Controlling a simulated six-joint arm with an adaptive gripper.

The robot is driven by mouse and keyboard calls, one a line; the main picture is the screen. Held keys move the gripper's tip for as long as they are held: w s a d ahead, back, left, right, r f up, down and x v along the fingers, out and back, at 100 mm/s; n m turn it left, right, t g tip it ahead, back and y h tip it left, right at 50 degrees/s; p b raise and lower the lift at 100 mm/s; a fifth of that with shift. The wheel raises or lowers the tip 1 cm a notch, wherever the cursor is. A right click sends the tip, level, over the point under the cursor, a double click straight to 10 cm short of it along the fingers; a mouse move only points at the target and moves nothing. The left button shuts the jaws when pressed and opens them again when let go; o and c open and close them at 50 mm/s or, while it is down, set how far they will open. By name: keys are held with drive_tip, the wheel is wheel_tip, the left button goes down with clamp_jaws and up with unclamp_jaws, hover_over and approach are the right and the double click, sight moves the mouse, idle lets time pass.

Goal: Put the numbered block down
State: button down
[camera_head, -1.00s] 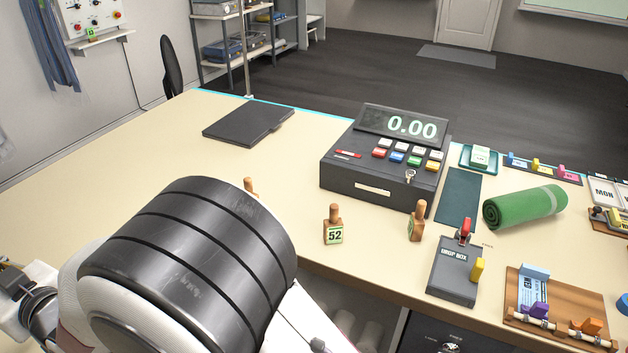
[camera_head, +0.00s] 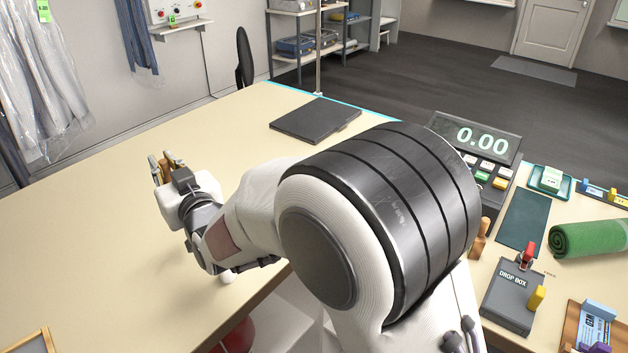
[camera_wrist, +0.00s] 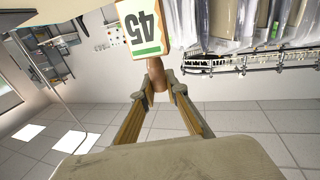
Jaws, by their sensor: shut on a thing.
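My gripper (camera_wrist: 160,85) is shut on the wooden knob (camera_wrist: 157,98) of a numbered block. The block (camera_wrist: 145,28) has a white label with dark digits that look like 45 and a green band. In the head view my gripper (camera_head: 165,165) is at the left, over the counter (camera_head: 100,250), with a wooden piece between its fingers. Whether the block touches the counter cannot be told. Another wooden block (camera_head: 479,240) stands right of my arm, partly hidden.
A dark flat pad (camera_head: 315,119) lies near the far edge. The register (camera_head: 478,145) is partly behind my arm. The drop box (camera_head: 512,297) and a green roll (camera_head: 590,238) are at the right. The left part of the counter is largely clear. Bagged garments (camera_head: 40,80) hang beyond it.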

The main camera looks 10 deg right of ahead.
drive_tip(key=w+d+m+t+h, duration=0.1)
drive_tip(key=w+d+m+h, duration=0.2)
drive_tip(key=d, duration=1.1)
drive_tip(key=w+d+m+t+h, duration=0.15)
drive_tip(key=d+h, duration=0.35)
drive_tip(key=d, duration=1)
drive_tip(key=w+d+m+h, duration=0.2)
drive_tip(key=d+m+h, duration=0.2)
drive_tip(key=d, duration=1)
drive_tip(key=shift+n, duration=0.25)
drive_tip(key=shift+s+d+f, duration=0.1)
drive_tip(key=shift+s+f, duration=0.05)
drive_tip(key=shift+f, duration=2.4)
drive_tip(key=shift+f, duration=2.9)
drive_tip(key=shift+f, duration=2.1)
